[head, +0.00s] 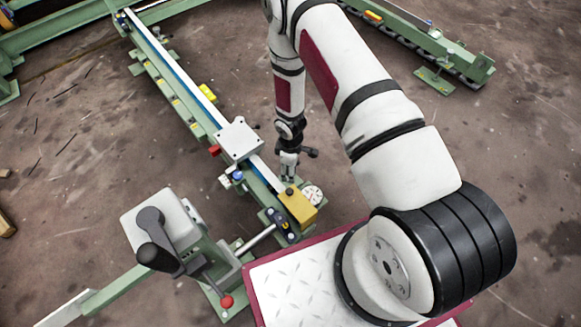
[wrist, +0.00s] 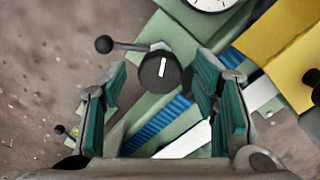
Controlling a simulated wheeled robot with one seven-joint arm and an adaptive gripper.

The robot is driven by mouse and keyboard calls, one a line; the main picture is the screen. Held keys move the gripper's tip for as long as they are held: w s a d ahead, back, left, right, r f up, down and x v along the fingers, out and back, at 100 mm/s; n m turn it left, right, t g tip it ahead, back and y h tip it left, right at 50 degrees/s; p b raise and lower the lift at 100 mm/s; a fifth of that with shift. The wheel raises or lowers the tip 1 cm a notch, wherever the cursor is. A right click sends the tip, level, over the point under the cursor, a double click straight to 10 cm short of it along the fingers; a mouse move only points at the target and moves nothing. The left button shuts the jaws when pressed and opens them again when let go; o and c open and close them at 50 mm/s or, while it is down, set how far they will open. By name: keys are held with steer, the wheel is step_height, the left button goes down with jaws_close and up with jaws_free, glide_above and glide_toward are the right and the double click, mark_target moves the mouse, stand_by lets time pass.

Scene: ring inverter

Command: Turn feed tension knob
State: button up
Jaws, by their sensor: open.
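The knob, a black round one with a white mark (wrist: 160,71), is in the upper middle of the wrist view on a green block. No label is readable, so I take it as the feed tension knob. My gripper (wrist: 162,66) is open, with one teal-padded finger on each side of the knob. Contact with the knob cannot be told. In the head view my gripper (head: 289,172) points down over the green machine rail, and the knob cannot be made out clearly there.
A black ball-ended lever (wrist: 104,44) sticks out left of the knob. A yellow block (wrist: 283,45) and a white dial gauge (head: 312,195) stand close by. A sliding plate (head: 238,140) sits on the rail. A crank unit (head: 165,225) stands at lower left.

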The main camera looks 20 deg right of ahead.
steer(key=shift+r, duration=0.1)
step_height(320, 180, up, 12)
stand_by(0.5)
stand_by(0.4)
